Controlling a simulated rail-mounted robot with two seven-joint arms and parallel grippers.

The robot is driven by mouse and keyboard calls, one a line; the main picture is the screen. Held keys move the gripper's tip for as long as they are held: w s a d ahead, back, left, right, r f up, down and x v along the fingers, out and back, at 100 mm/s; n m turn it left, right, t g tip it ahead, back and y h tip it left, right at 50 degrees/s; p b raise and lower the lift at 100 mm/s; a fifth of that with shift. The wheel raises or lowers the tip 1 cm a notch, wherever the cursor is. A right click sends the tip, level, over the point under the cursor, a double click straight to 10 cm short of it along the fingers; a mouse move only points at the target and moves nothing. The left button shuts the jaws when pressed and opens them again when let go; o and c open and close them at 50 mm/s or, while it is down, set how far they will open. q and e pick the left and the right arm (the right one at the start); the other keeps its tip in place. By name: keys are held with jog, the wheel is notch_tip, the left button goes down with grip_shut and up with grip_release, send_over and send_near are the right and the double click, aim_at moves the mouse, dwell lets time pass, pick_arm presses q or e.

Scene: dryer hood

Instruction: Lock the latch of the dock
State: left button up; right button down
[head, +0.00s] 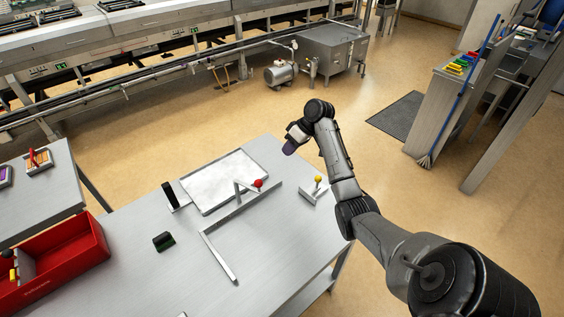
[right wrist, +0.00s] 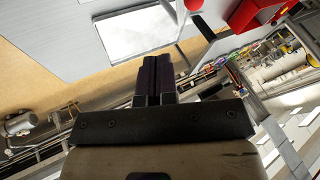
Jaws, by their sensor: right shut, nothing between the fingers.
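A metal frame holding a white panel (head: 226,180) lies on the grey table, and I take it for the dock; the panel also shows in the right wrist view (right wrist: 135,35). A lever with a red knob (head: 258,183), likely the latch, stands at its right side by a long metal bar. The red knob also shows at the top of the right wrist view (right wrist: 193,5). My right gripper (head: 289,149) is shut and empty, raised near the table's far edge, apart from the lever. Its dark fingers (right wrist: 154,75) are together in the right wrist view. My left gripper is not in view.
A yellow-knobbed lever on a small metal base (head: 312,191) stands near the table's right edge. A red bin (head: 62,262) stands at the lower left. The table front is mostly clear.

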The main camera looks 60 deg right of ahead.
pick_arm(q)
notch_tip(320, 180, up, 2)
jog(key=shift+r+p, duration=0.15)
jog(key=shift+p, duration=0.95)
pick_arm(e)
jog(key=w+a+f, duration=0.5)
jog(key=a+f, duration=0.2)
jog(key=f, duration=0.1)
jog(key=shift+f, duration=0.3)
jog(key=shift+w, duration=0.1)
